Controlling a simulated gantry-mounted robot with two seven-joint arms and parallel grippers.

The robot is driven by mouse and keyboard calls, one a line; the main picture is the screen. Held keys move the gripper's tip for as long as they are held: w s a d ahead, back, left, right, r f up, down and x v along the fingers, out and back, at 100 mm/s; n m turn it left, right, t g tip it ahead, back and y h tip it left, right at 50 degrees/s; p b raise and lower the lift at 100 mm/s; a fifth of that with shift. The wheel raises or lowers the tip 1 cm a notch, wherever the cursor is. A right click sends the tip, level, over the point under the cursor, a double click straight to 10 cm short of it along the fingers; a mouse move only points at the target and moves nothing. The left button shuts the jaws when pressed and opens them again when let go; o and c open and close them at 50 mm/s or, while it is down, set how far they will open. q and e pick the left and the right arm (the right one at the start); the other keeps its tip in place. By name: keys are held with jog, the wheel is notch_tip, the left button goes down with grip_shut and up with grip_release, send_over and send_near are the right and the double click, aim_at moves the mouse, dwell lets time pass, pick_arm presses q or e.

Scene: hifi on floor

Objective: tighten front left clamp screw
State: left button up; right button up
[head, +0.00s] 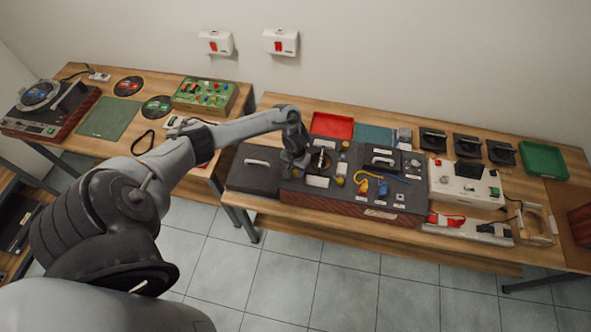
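My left arm reaches across to a dark hi-fi unit with a wooden front (350,206) on the right-hand workbench. My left gripper (293,168) points down at the left part of its top, just left of a round metallic part (321,160). The gripper is small and dark here, so I cannot tell whether its fingers are open or shut, or whether they touch anything. The front left clamp screw cannot be made out; the gripper may cover it. My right gripper is not in view.
Beside the round part lie yellow and blue cables (372,186). A dark lid with a pale handle (256,162) lies left. A white box (465,185) stands right. The left bench holds a turntable (45,108).

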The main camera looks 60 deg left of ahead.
pick_arm(q)
grip_shut()
